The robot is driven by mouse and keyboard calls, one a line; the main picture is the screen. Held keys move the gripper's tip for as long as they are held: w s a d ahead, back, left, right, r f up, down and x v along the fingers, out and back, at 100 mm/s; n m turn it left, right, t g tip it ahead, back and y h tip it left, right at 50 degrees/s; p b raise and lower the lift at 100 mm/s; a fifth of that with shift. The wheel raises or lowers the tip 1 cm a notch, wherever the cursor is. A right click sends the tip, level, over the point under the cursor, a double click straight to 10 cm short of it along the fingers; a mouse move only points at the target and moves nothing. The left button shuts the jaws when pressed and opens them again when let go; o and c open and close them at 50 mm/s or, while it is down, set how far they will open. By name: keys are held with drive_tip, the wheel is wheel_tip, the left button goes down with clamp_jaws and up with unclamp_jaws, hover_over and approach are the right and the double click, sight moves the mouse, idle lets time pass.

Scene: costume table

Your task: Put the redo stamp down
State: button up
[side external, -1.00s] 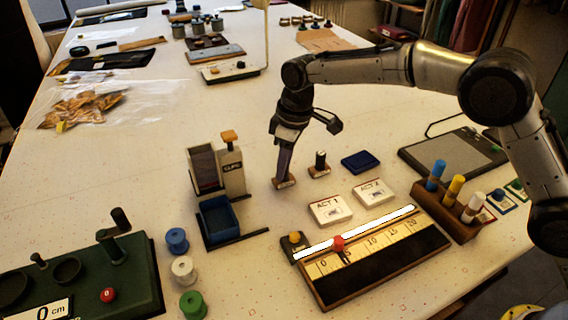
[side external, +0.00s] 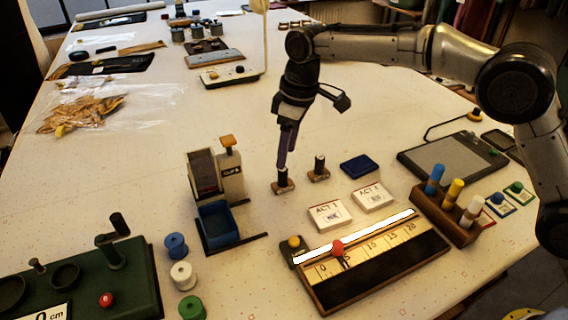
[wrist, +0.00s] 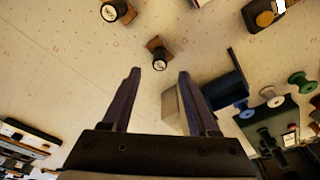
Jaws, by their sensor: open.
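Two stamps with dark handles and wooden bases stand upright on the table. The left stamp (side external: 284,184) is directly below my gripper (side external: 285,155); the right stamp (side external: 319,170) stands a little apart from it. I cannot read which is marked redo. In the wrist view the nearer stamp (wrist: 159,56) shows its round labelled top just beyond and between my fingertips (wrist: 160,75). The other stamp (wrist: 115,11) is at the top edge. My gripper is open, with nothing held between its fingers.
A clip box (side external: 231,170) and blue tray (side external: 217,222) stand left of the stamps. A blue ink pad (side external: 359,165) and two ACT cards, ACT 1 (side external: 329,216) and ACT 2 (side external: 370,198), lie to the right. A ruler board (side external: 385,268) is in front. Open table lies behind.

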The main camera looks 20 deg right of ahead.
wheel_tip(320, 180, up, 6)
drive_tip(key=shift+s+d, duration=0.3)
drive_tip(key=shift+d, duration=0.05)
drive_tip(key=s+d+r+m+t, duration=0.15)
drive_tip(key=s+d+r, duration=0.25)
drive_tip(key=s+d, duration=0.4)
drive_tip(key=s+d+r+m+t, duration=0.1)
drive_tip(key=s+d+r+m, duration=0.25)
drive_tip(key=s+d, duration=0.4)
drive_tip(key=s+d+f+m, duration=0.1)
drive_tip(key=s+d+f, duration=0.1)
drive_tip(key=s, duration=0.4)
drive_tip(key=s+d+f+m+t, duration=0.1)
drive_tip(key=s+d+f, duration=0.2)
drive_tip(key=s, duration=0.4)
drive_tip(key=s+d+f+m+t+h, duration=0.1)
drive_tip(key=s+d+f+m, duration=0.1)
drive_tip(key=s, duration=0.4)
drive_tip(key=shift+s+d+f, duration=0.3)
drive_tip(key=shift+d+f, duration=0.45)
drive_tip(key=shift+d, duration=0.3)
